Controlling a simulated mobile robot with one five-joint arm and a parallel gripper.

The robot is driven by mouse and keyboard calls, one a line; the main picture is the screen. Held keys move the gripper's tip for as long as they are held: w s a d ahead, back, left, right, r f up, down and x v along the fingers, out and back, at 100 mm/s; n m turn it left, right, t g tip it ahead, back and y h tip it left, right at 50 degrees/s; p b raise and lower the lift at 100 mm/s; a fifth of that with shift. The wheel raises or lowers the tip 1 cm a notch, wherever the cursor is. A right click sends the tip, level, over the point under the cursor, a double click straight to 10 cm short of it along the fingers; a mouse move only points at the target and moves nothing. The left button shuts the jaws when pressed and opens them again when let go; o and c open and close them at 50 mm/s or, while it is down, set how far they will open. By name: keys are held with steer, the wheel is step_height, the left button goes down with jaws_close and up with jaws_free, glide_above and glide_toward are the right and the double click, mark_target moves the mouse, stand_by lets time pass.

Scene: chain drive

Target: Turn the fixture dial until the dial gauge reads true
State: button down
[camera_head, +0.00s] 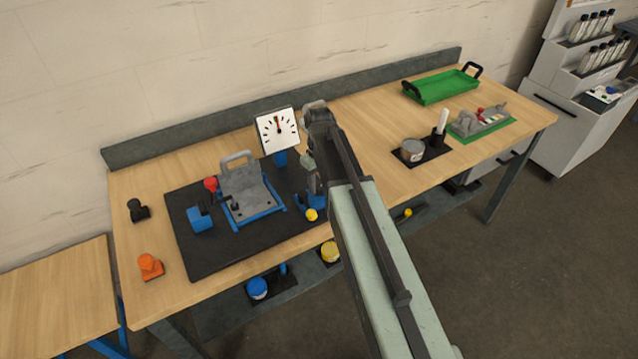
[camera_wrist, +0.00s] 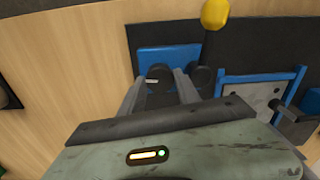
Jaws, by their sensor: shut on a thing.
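The dial gauge (camera_head: 278,131) is a white square face on a blue stand at the back of the dark mat. Its needle points about straight up; the exact reading is too small to tell. My gripper (camera_head: 313,188) reaches down right of the gauge, over a blue fixture (camera_head: 302,202). In the wrist view my gripper (camera_wrist: 165,82) is shut around a dark round dial (camera_wrist: 159,74) with a small pale mark, on the blue fixture base (camera_wrist: 170,57). The fingers hide part of the dial.
A grey plate fixture (camera_head: 245,190) with a blue frame, handle and red knob stands left on the mat (camera_head: 190,255). A yellow knob (camera_head: 311,215) is close to my gripper.

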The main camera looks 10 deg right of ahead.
stand_by(0.3)
steer(key=c, duration=0.9)
jaws_free()
